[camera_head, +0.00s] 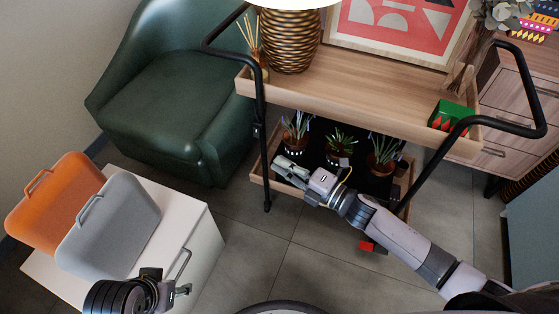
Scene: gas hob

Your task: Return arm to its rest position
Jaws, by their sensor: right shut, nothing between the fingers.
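My right arm reaches in from the lower right. Its gripper (281,166) is shut and empty, at the front of the lower shelf of the wooden trolley, near the potted plants. I cannot tell from this view whether it touches the shelf edge. At the lower left, dark ringed and grey parts of my left arm show in front of the white cabinet (207,249).
The trolley (365,75) has black tube handles and carries a lamp (290,40) and a green-red box (450,115). Potted plants (340,147) stand below. A green armchair (165,110) is behind. Tiled floor (250,245) is open between.

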